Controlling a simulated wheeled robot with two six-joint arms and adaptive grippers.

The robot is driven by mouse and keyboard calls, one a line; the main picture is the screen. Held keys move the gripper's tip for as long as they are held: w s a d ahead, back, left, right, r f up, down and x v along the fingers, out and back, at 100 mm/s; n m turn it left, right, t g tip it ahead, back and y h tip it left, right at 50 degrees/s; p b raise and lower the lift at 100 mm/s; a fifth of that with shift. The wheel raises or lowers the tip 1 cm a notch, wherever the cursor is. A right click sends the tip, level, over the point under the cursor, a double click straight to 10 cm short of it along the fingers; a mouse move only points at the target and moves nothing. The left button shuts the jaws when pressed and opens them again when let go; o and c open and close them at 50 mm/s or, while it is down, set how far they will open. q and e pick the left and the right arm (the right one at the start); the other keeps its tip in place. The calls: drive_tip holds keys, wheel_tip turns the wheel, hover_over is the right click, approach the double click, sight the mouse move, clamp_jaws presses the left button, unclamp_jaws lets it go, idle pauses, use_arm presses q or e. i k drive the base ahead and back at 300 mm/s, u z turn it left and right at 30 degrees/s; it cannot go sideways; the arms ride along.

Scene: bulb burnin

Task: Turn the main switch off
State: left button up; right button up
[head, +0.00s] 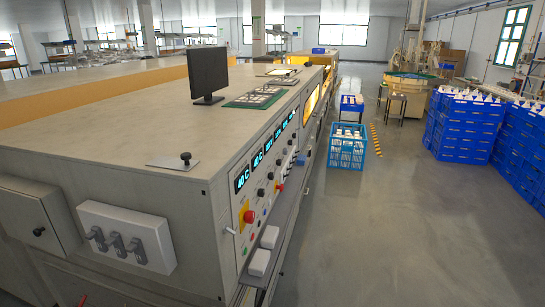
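A long beige machine (120,135) fills the left and middle of the head view. Its right-hand side has a control panel with lit blue displays (242,179). Near the panel's close end is a red knob (249,216) on a yellow plate. A smaller red control (280,187) sits farther along the panel. A small pale lever (230,231) sticks out at the panel's near edge. I cannot tell which of these is the main switch, or its position.
A white box with several grey levers (116,240) is on the machine's near end. White blocks (258,263) sit on a ledge below the panel. A blue crate (347,147) and stacked blue crates (464,125) stand to the right. The grey floor between is clear.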

sight(250, 216)
drive_tip(key=z, duration=1.5)
drive_tip(key=i, duration=2.9)
drive_tip(key=u, duration=2.75)
